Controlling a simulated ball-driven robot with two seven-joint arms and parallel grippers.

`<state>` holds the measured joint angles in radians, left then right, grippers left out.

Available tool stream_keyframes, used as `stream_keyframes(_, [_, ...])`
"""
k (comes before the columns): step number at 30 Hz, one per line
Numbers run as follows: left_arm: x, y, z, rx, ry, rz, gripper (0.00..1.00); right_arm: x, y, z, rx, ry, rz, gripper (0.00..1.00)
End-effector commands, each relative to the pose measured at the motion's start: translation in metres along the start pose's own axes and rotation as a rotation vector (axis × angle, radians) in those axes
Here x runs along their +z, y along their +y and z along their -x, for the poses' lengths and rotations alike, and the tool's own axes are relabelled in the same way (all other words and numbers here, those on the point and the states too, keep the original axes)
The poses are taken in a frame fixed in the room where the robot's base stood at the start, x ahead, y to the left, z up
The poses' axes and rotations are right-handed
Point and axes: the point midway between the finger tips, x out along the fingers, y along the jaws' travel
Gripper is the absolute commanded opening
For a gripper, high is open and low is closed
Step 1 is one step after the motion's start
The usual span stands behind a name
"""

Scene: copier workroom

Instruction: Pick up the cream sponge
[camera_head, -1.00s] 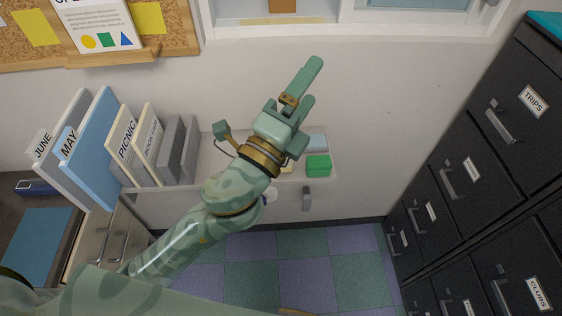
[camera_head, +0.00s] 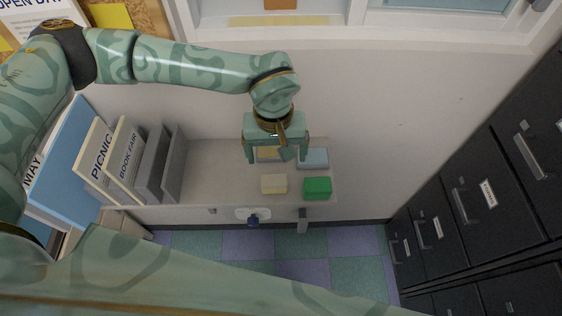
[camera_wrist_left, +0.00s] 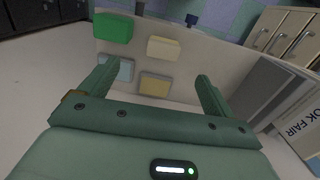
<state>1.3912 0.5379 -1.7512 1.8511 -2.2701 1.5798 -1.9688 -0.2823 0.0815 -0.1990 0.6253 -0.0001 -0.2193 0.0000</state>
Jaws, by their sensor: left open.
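The cream sponge (camera_head: 274,184) lies on a pale shelf top, left of the green sponge (camera_head: 317,188). In the left wrist view the cream sponge (camera_wrist_left: 163,48) lies beyond the fingertips. My left gripper (camera_head: 276,158) points down, open and empty, with its fingers over the back pair of sponges. A yellow sponge (camera_head: 267,155) is partly hidden behind it, and shows between the fingers in the wrist view (camera_wrist_left: 154,84). A light blue sponge (camera_head: 313,158) lies beside the right finger. My right gripper is not in view.
Grey file holders (camera_head: 153,162) and labelled binders (camera_head: 97,155) stand on the left of the shelf (camera_head: 215,170). Black filing cabinets (camera_head: 480,190) stand at the right. A wall and window sill are behind. The shelf between holders and sponges is clear.

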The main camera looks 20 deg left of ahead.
Motion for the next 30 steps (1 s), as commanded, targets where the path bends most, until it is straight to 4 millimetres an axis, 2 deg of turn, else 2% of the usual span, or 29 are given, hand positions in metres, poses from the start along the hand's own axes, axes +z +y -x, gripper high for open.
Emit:
stream_keyframes(2, [-0.006, -0.006, -0.002, -0.024, 0.017, -0.002, 0.89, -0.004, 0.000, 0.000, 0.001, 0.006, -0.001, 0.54])
stream_keyframes(5, [-0.006, -0.008, -0.018, -0.032, 0.016, -0.002, 0.89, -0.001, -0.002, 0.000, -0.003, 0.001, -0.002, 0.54])
stream_keyframes(9, [-0.006, -0.008, -0.053, -0.030, 0.014, -0.001, 0.89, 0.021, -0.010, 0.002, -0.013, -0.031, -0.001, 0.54])
stream_keyframes(12, [-0.006, -0.009, -0.077, -0.029, 0.014, 0.000, 0.89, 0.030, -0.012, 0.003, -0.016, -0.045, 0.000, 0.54])
stream_keyframes(15, [-0.007, -0.009, -0.096, -0.028, 0.015, -0.001, 0.89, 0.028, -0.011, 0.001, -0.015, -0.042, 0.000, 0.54])
stream_keyframes(21, [-0.007, -0.009, -0.113, -0.027, 0.017, -0.002, 0.89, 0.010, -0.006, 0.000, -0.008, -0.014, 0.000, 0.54])
stream_keyframes(30, [-0.008, -0.010, -0.157, -0.025, 0.016, -0.001, 0.89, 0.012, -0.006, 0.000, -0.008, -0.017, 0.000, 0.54])
